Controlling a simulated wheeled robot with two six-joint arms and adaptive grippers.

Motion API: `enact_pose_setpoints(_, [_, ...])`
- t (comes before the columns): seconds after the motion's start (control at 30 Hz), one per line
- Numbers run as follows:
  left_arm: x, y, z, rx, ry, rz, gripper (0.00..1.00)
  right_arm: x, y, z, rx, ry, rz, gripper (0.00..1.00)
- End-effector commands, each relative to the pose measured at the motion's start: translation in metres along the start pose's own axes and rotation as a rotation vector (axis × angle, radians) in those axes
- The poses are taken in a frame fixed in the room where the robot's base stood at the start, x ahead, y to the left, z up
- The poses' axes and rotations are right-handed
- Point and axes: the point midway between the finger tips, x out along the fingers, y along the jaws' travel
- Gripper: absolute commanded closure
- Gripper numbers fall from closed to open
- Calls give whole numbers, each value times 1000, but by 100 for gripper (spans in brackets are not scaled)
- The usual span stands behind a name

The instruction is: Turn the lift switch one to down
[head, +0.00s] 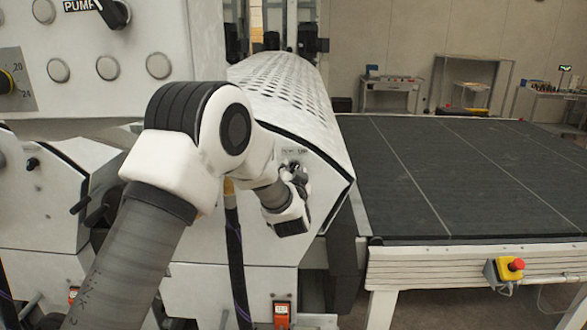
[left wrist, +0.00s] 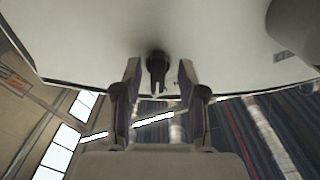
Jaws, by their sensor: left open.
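A small black switch knob (left wrist: 156,58) stands out from a white machine panel in the left wrist view. My left gripper (left wrist: 160,72) is open, with one finger on each side of the knob and visible gaps between. In the head view my left gripper (head: 297,174) is close to the angled white side panel (head: 318,178) under the perforated cover, beside a small label (head: 290,150). The hand and fingers mostly hide the knob there, and I cannot read its setting. My right gripper is not in view.
A dark conveyor bed (head: 450,175) extends to the right, with a red emergency button (head: 516,264) on its front. A panel with round buttons (head: 107,68) and a black PUMP switch (head: 116,13) is at upper left. A dark hose (head: 236,265) hangs below my arm.

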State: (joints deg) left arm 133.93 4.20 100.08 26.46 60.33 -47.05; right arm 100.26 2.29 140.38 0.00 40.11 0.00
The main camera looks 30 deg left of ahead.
Motion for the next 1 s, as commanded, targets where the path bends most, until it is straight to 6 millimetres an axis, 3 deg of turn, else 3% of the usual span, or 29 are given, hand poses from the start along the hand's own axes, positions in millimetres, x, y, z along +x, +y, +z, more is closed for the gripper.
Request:
enact_pose_setpoints(0.07, [0,0,1,0,0,1,59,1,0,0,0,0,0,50])
enact_pose_setpoints(0.1, [0,0,1,0,0,1,66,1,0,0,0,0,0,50])
enact_pose_setpoints(0.2, [0,1,1,0,0,1,100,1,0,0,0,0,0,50])
enact_pose_setpoints(0.67, [0,2,2,-33,0,1,100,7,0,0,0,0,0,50])
enact_pose_setpoints(1.0, [0,3,4,-225,2,0,100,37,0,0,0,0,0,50])
